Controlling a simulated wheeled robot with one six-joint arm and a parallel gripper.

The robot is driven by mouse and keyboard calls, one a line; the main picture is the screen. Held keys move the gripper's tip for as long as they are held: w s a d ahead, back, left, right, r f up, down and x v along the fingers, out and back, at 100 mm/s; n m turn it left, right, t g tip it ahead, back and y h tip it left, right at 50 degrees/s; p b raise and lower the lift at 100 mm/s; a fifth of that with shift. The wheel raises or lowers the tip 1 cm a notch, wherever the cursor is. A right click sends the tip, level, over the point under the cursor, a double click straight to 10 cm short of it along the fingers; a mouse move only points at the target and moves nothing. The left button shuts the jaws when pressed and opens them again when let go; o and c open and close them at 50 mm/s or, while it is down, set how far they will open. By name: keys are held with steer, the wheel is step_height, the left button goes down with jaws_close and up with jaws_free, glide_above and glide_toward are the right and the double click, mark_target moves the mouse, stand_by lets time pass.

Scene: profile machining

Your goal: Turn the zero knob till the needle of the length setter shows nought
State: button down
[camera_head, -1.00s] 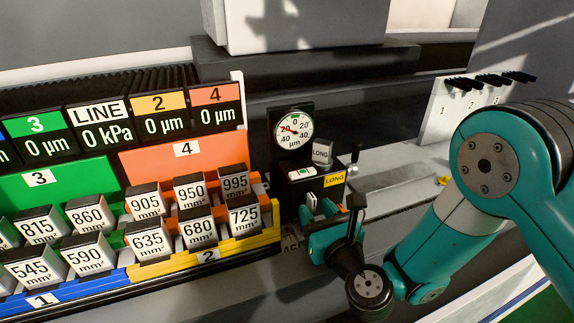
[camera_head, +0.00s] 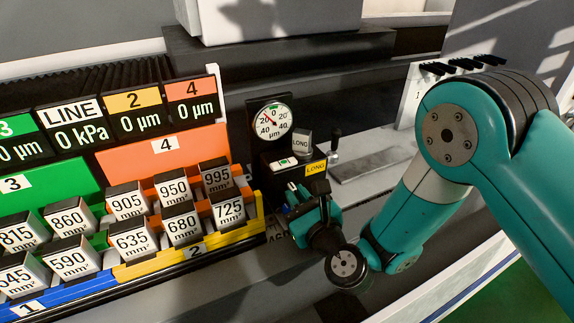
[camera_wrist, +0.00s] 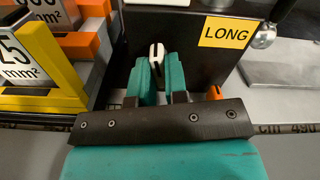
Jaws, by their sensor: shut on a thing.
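The length setter (camera_head: 274,167) is a black box with a yellow LONG label, also in the wrist view (camera_wrist: 226,31). Its round white dial (camera_head: 272,127) has a green mark at the top by the nought. The red needle (camera_head: 267,119) points to the upper left, left of the nought; the exact reading is too small to tell. My gripper (camera_head: 298,193) is at the setter's front face. In the wrist view its teal fingers (camera_wrist: 159,70) are shut on the zero knob (camera_wrist: 156,51), a small white piece with a dark slot, mostly hidden between them.
A rack of numbered blocks (camera_head: 180,226) in yellow, orange and other trays stands close at the left. Displays (camera_head: 137,117) stand at the back left.

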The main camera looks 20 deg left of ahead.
steer(key=shift+n, duration=0.9)
steer(key=shift+r+n+p, duration=0.1)
steer(key=shift+n+p, duration=0.2)
steer(key=shift+n, duration=0.5)
steer(key=c, duration=1.6)
jaws_free()
steer(key=shift+n, duration=0.3)
steer(key=o, duration=0.6)
steer(key=shift+f+b, duration=0.2)
steer(key=shift+b, duration=0.2)
